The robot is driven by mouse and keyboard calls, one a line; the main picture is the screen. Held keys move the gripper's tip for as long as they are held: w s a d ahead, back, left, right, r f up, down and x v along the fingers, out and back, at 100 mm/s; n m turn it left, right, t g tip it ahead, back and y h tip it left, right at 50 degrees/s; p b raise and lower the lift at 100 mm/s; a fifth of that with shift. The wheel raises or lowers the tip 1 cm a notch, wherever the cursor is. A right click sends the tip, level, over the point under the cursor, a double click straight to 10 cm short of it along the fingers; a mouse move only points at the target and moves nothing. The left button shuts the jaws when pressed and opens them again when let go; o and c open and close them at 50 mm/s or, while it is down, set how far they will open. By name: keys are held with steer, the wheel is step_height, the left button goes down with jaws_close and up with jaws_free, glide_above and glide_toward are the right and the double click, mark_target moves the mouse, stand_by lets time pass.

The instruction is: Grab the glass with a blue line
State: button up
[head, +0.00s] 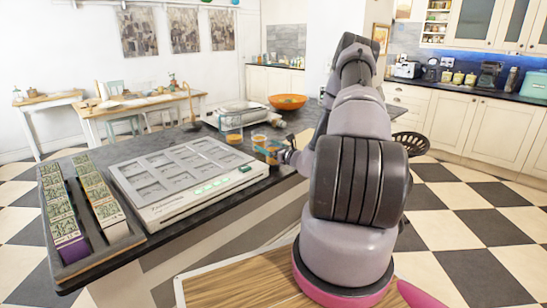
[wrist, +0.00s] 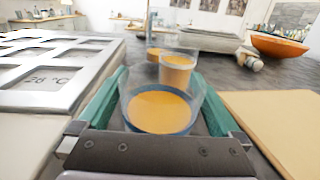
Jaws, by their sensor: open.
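A clear glass (wrist: 163,108) with an orange-yellow fill and a blue line around its lower part stands between the green fingers of my gripper (wrist: 165,105) in the wrist view. The fingers lie on both sides of the glass and are open. In the head view my gripper (head: 275,152) is at the counter's right edge, and the arm partly hides that area. A second glass (wrist: 178,70) with orange fill stands just beyond in the wrist view. A third glass (wrist: 153,52) stands behind it, partly hidden.
A white panelled device (head: 142,197) lies on the dark counter left of my gripper. Two racks of printed packs (head: 70,238) stand at the far left. An orange bowl (head: 287,101) and a grey-white appliance (head: 240,108) are at the back.

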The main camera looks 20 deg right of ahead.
steer(key=c, duration=1.3)
steer(key=shift+r, duration=0.1)
